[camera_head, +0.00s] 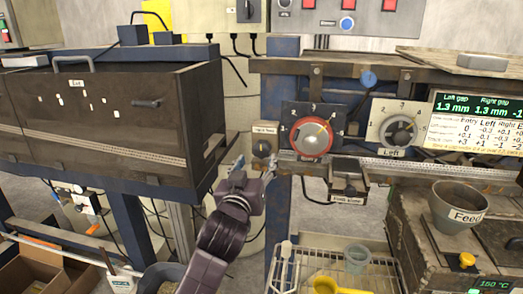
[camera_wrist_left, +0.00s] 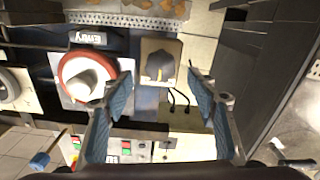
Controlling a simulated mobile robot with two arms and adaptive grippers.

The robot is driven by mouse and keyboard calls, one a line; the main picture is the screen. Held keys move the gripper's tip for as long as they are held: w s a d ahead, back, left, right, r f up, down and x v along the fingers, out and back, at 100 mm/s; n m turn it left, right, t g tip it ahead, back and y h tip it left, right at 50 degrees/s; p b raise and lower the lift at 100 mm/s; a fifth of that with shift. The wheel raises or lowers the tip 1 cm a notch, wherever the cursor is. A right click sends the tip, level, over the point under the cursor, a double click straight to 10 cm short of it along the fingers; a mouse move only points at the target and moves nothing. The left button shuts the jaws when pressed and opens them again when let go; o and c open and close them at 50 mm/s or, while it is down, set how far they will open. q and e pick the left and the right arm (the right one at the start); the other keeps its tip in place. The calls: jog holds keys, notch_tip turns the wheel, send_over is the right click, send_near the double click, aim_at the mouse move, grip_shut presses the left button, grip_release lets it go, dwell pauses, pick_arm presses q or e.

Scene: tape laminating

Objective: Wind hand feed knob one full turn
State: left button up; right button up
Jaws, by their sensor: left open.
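A small dark knob on a beige plate (camera_head: 262,148) sits between the dark cabinet and the red-ringed dial. Its label is too small to read, so I cannot confirm that it is the hand feed knob. The same dark knob (camera_wrist_left: 160,66) shows in the left wrist view, between the finger lines and beyond the tips. My left gripper (camera_head: 253,168) is open just in front of and below the knob. In the left wrist view its two blue-grey fingers (camera_wrist_left: 160,82) are spread to either side, with nothing between them. My right gripper is not in view.
A red-ringed dial (camera_head: 311,137) is right of the knob, with a grey dial labelled Left (camera_head: 398,131) farther right. The dark cabinet (camera_head: 110,125) stands close on the left. A small box (camera_head: 348,185) juts out at lower right. A wire rack (camera_head: 318,265) is below.

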aim_at(261, 152)
pick_arm(q)
jog(key=w, duration=0.2)
jog(key=w+d+p, duration=0.1)
jog(key=w, duration=0.2)
jog(key=shift+w, duration=0.3)
jog(key=shift+w+d+f+p, duration=0.15)
jog(key=shift+w+p, duration=0.15)
jog(key=shift+w, duration=0.4)
jog(key=c, duration=1.2)
jog(key=shift+o, duration=0.2)
jog(key=shift+m, duration=0.3)
